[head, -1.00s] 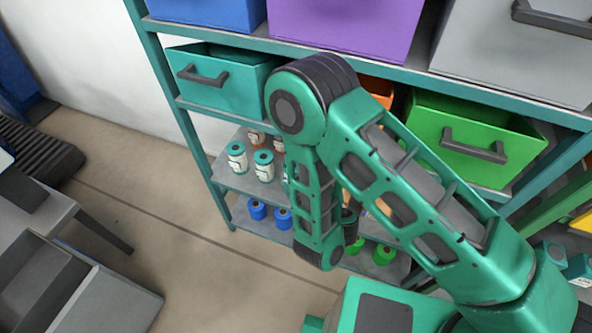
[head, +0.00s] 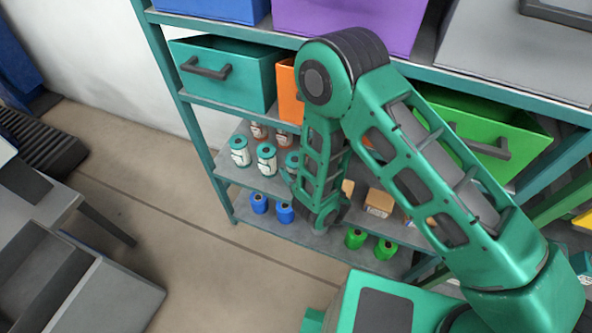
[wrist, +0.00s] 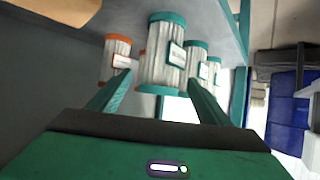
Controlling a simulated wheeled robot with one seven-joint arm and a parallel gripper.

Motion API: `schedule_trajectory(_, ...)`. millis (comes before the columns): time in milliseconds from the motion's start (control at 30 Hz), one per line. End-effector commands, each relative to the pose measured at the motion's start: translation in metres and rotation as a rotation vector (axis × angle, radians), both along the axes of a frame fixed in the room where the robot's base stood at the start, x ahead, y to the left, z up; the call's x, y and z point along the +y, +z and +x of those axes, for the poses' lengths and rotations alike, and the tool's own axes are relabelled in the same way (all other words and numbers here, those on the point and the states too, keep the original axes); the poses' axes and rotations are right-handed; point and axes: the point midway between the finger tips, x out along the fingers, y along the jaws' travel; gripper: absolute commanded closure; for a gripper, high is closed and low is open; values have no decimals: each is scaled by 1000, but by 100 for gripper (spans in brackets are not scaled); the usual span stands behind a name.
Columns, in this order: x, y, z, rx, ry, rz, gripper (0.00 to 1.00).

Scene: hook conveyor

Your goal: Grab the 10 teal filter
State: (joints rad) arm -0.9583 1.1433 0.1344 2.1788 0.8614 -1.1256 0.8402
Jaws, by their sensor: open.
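Teal-capped white filters stand on the middle shelf in the head view, among them a left one (head: 239,152), a middle one (head: 266,160) and a right one (head: 292,162) partly behind my arm. In the wrist view, the nearest teal-capped filter (wrist: 161,58) lies between and just beyond the fingertips of my open gripper (wrist: 160,84). No grip on it shows. Two more teal-capped filters (wrist: 195,62) (wrist: 213,74) are behind it to the right. Their labels are too small to read. My gripper is hidden behind my arm in the head view.
An orange-capped filter (wrist: 117,60) is left of the nearest teal one. A shelf surface (wrist: 205,15) runs close by the filters.

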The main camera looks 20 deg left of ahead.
Motion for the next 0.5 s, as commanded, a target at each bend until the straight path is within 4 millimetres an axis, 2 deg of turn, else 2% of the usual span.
schedule_trajectory(233, 15, -14, 20, -3, -1, 2, 28)
schedule_trajectory(500, 22, -20, 26, -1, 2, 1, 28)
